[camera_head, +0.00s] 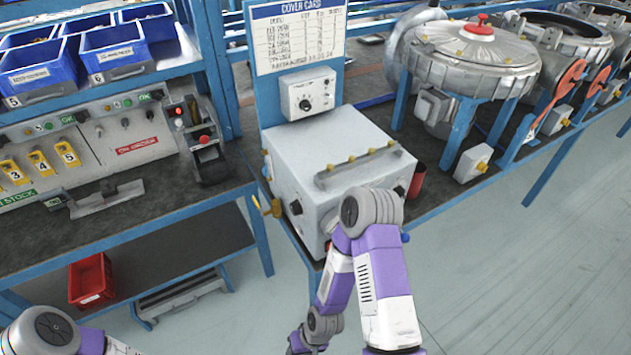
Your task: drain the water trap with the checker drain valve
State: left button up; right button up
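The checker is a pale grey box (330,142) on the bench in the middle of the view. A brass-yellow drain valve (268,206) sticks out low at its left front corner. A separate water trap cannot be made out. My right arm is bent in front of the box and hides part of its front right side. Its wrist drops to the bottom edge, and the gripper fingers are not visible. Only a piece of my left arm shows at the bottom left corner, with its gripper out of view. Neither arm touches the valve.
A red cup (417,181) stands right of the checker. A large metal blower housing (473,62) is behind it at right. A red bin (91,280) sits on the low shelf at left. Blue bins (113,47) fill the upper left. The floor at right is clear.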

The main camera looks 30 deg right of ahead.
aim_at(258, 205)
jog(key=z, duration=0.25)
jog(key=i, duration=0.3)
jog(key=z, duration=0.15)
jog(key=k, duration=0.55)
jog(key=u, duration=1.6)
jog(key=i, duration=2.2)
jog(key=z, duration=3.5)
